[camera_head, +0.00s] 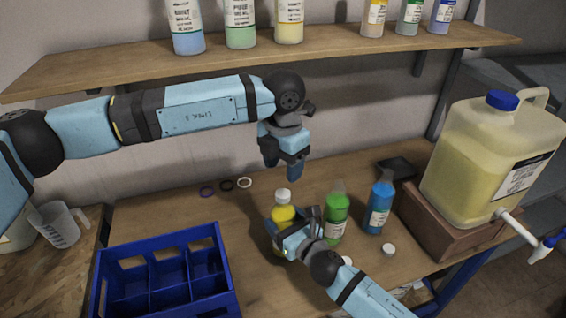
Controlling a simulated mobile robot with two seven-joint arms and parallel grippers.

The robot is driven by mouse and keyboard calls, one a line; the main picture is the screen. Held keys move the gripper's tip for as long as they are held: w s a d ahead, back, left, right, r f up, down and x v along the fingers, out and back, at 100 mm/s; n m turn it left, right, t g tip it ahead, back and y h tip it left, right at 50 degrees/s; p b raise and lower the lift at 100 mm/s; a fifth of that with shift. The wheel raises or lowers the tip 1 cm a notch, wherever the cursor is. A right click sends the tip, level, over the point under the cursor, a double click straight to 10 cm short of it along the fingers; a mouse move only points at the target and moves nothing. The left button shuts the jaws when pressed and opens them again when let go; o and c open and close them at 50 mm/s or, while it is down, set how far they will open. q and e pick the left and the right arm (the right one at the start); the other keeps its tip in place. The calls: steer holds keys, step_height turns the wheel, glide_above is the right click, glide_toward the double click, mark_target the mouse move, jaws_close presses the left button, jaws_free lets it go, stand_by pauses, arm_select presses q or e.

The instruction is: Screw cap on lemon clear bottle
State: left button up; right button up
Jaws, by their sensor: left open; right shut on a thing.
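A bottle with yellow contents (283,214) stands upright on the wooden table, with a white cap (283,196) at its top; whether the cap is threaded on cannot be told. My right gripper (280,236) is shut on this yellow bottle, around its body from the lower right, and hides much of its lower part and label. My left gripper (284,172) is open, pointing down just above the cap, and looks empty.
A green bottle (336,215) and a blue bottle (379,205) stand to the right. White caps (388,250) lie near them. A blue divided crate (165,270) is at front left. Rings (227,185) lie behind.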

mark_target(283, 193)
arm_select(q)
steer(key=n, duration=0.3)
steer(key=shift+r, duration=0.1)
steer(key=shift+f, duration=4)
steer(key=c, duration=1)
steer(key=shift+o, duration=0.2)
steer(key=m, duration=1.1)
steer(key=o, duration=1.1)
